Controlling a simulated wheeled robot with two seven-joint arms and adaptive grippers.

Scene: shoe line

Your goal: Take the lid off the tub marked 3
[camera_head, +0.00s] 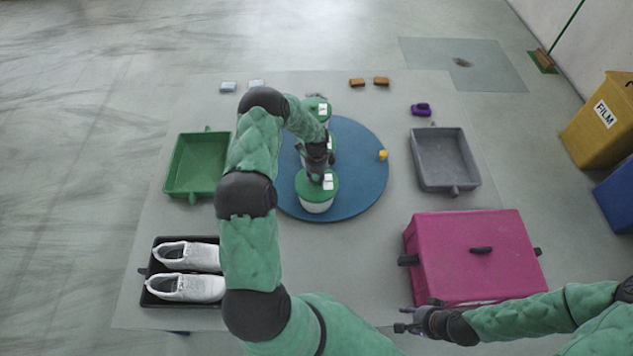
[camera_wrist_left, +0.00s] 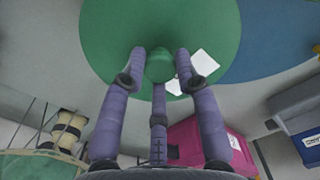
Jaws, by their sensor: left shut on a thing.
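A white tub (camera_head: 317,207) with a green lid (camera_head: 309,186) stands at the near side of the blue round table (camera_head: 362,187). Its white label is too small to read. My left gripper (camera_head: 318,176) is over this lid, and in the left wrist view its fingers are shut on the knob (camera_wrist_left: 159,66) of the green lid (camera_wrist_left: 120,25). I cannot tell whether the lid is raised. Another green-lidded tub (camera_head: 319,106) stands at the far side, and something between is mostly hidden by my gripper. My right gripper (camera_head: 403,320) is empty, its fingers apart, near the pink box.
A green tray (camera_head: 170,185) and a black tray with white shoes (camera_head: 188,287) lie left. A grey tray (camera_head: 475,170) and a closed pink box (camera_head: 455,245) stand right. A yellow piece (camera_head: 383,155) is on the blue round table's right side. Small blocks lie at the back.

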